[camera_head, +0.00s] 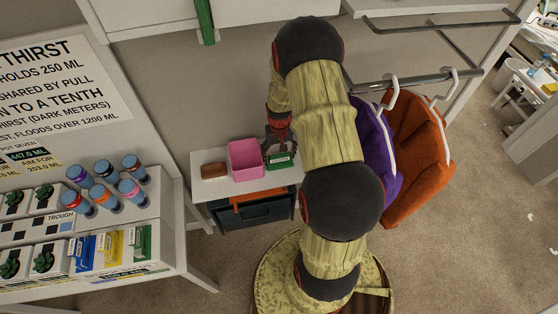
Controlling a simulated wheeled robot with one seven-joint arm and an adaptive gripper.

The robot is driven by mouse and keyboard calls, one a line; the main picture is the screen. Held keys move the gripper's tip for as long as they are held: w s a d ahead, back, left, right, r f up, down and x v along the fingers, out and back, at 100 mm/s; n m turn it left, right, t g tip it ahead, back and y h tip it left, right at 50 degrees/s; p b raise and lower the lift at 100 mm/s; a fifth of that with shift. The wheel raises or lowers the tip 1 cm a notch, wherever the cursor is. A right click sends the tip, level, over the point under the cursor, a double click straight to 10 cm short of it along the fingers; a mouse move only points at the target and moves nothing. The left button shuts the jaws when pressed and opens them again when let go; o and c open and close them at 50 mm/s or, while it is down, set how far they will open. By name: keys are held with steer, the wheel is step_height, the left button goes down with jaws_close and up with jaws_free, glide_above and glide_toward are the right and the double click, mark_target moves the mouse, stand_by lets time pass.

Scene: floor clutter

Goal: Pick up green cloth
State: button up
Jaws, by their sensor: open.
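A green strip that looks like cloth (205,20) hangs over the edge of the white shelf at the top left of the head view. A green item with a white label (281,161) sits on the small white table, right of a pink bin; I cannot tell whether it is a box or holds cloth. My gripper (279,146) is open, pointing down just above this green item. Its dark fingers are small and partly hidden, so I cannot tell whether they touch it. My arm hides what lies right of it.
The pink bin (246,158) and a brown block (214,171) share the white table (228,190). An orange piece (262,197) hangs at its front over a dark drawer unit. Bottles (103,194) stand left.

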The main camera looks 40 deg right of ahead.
steer(key=shift+f, duration=0.15)
steer(key=shift+c, duration=1.3)
steer(key=c, duration=0.4)
steer(key=shift+o, duration=0.2)
steer(key=shift+r, duration=0.5)
step_height(320, 180, up, 2)
steer(key=shift+w+r, duration=0.1)
steer(key=s+a+r, duration=0.2)
steer(key=s+r, duration=0.3)
steer(key=s, duration=0.1)
steer(key=s+a+r+p, duration=0.1)
steer(key=s+a+r, duration=0.2)
steer(key=s+r, duration=0.2)
steer(key=shift+s+a, duration=0.35)
steer(key=shift+s, duration=0.65)
